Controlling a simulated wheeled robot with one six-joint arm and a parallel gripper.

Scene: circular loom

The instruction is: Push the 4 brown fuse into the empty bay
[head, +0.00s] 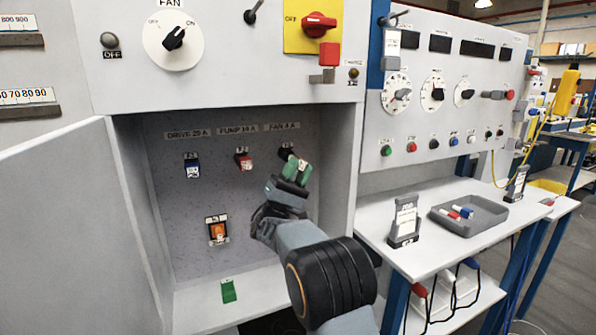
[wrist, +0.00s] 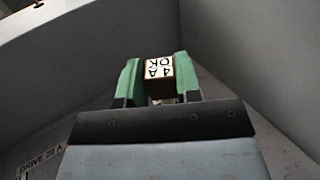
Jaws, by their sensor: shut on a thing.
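My gripper (head: 297,169) has green fingertips and is in the upper right of the open cabinet, just in front of the dark FAN 4 A bay (head: 286,150). It is shut on the brown fuse (wrist: 160,75), which shows a white "4 A OK" face between the green fingers (wrist: 150,80) in the wrist view. In the head view the fingers mostly hide the fuse, and I cannot tell whether it touches the bay. The bay is partly covered by the gripper.
A blue fuse (head: 192,168) sits under DRIVE 20 A and a red fuse (head: 243,160) under PUMP 10 A. An orange piece (head: 217,231) is mounted lower. A green piece (head: 228,291) lies on the cabinet floor. The cabinet's right wall (head: 343,170) is close to my arm. A grey tray (head: 483,217) stands outside.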

